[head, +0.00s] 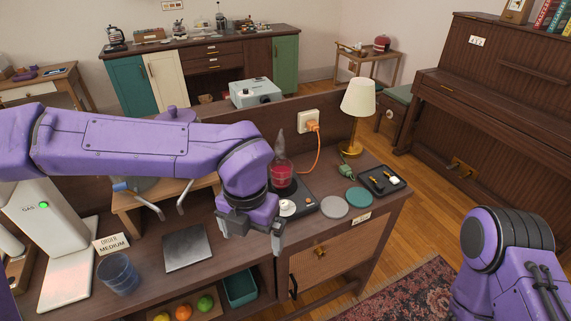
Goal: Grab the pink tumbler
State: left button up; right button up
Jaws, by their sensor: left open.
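I cannot make out a clear pink tumbler in the head view. A pinkish-red vessel (281,176) with a grey pointed top stands on a black device at the back of the counter, just behind my left gripper. A blue, see-through tumbler (118,275) stands at the counter's front left. My left gripper (249,233) points down, open and apparently empty, above the counter between a dark square plate and the black device. My left arm hides part of the counter behind it. My right arm shows at the lower right, but its gripper is out of the picture.
The counter holds a dark square plate (187,247), a black device (301,204), grey (334,207) and green (359,197) discs, a black tray (381,181), a lamp (357,100) and a sign (111,243). Fruit (183,312) and a teal bin (240,288) sit below.

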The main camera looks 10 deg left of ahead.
aim_at(281, 169)
jog(key=i, duration=1.05)
